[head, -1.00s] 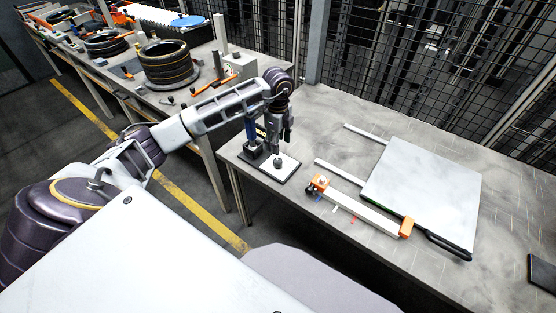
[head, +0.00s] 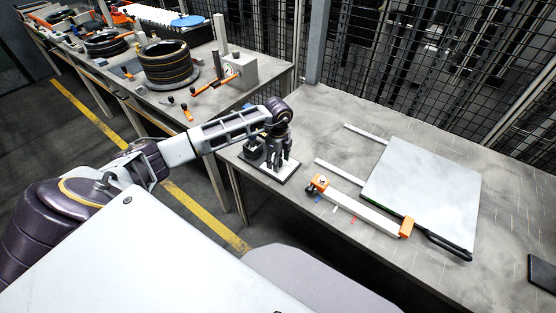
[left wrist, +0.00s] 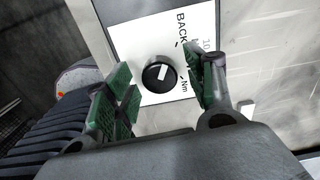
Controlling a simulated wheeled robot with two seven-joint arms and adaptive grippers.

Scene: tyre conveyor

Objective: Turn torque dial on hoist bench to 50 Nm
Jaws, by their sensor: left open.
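The torque dial (left wrist: 160,76) is a round black knob with a white pointer mark, which points up and slightly right in the left wrist view. It sits on a white plate (left wrist: 150,28) printed "BACK", "10" and "Nm"; other markings are hidden or cut off. In the head view this small plate (head: 288,173) lies near the left end of the hoist bench (head: 325,250). My left gripper (head: 277,158) is just above it, pointing down. Its green-padded fingers (left wrist: 160,78) are open, one on either side of the dial, with gaps showing. My right gripper is out of view.
A white bar with orange ends (head: 365,212) lies right of the plate. Beyond it is a large pale panel (head: 425,185) with a black handle. A dark flat device (head: 543,271) is at far right. Another bench holds stacked tyres (head: 167,64). Mesh fencing stands behind.

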